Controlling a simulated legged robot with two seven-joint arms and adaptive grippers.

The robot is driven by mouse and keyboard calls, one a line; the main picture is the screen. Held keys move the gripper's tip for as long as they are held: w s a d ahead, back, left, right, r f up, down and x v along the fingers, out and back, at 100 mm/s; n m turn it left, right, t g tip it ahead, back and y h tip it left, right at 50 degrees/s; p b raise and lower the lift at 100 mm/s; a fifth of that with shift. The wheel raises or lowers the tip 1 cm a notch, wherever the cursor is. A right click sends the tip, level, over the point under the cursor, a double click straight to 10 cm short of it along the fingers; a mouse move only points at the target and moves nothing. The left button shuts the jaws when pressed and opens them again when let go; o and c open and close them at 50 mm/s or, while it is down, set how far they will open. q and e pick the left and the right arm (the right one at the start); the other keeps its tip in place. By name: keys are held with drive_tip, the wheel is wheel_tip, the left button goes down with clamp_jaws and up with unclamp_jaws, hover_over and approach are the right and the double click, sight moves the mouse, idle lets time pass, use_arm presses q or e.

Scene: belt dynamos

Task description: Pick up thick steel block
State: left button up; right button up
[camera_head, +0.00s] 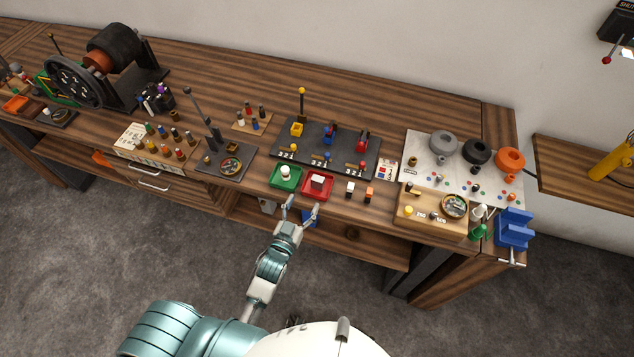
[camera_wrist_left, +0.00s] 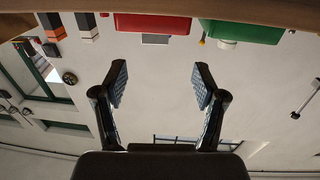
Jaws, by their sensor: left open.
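A pale grey block (camera_head: 318,180), which looks like the steel block, sits in a small red tray (camera_head: 306,194) near the table's front edge. In the left wrist view, which looks upside down, a grey piece of it (camera_wrist_left: 155,39) shows past the rim of the red tray (camera_wrist_left: 150,24). My left gripper (camera_head: 303,208) is just in front of the red and green trays, with its fingers spread and nothing between them. Its fingers also show apart in the left wrist view (camera_wrist_left: 160,78). My right gripper is in neither view.
A green tray (camera_head: 286,185) with a white knob-like piece stands left of the red tray. A white-topped block (camera_head: 350,188) and an orange-topped block (camera_head: 370,194) stand to its right. A dark lever panel (camera_head: 327,148) lies behind. A blue vise (camera_head: 514,230) is at the right corner.

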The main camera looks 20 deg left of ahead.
sight(317, 183)
use_arm(q)
drive_tip(key=w, duration=0.3)
drive_tip(key=w+d, duration=0.1)
drive_tip(key=w, duration=0.2)
drive_tip(key=shift+d, duration=0.2)
drive_tip(key=w, duration=0.4)
drive_tip(key=shift+w+d+f, duration=0.15)
drive_tip(key=shift+w+d, duration=0.05)
drive_tip(key=shift+w, duration=0.1)
drive_tip(key=shift+d, duration=0.1)
clamp_jaws()
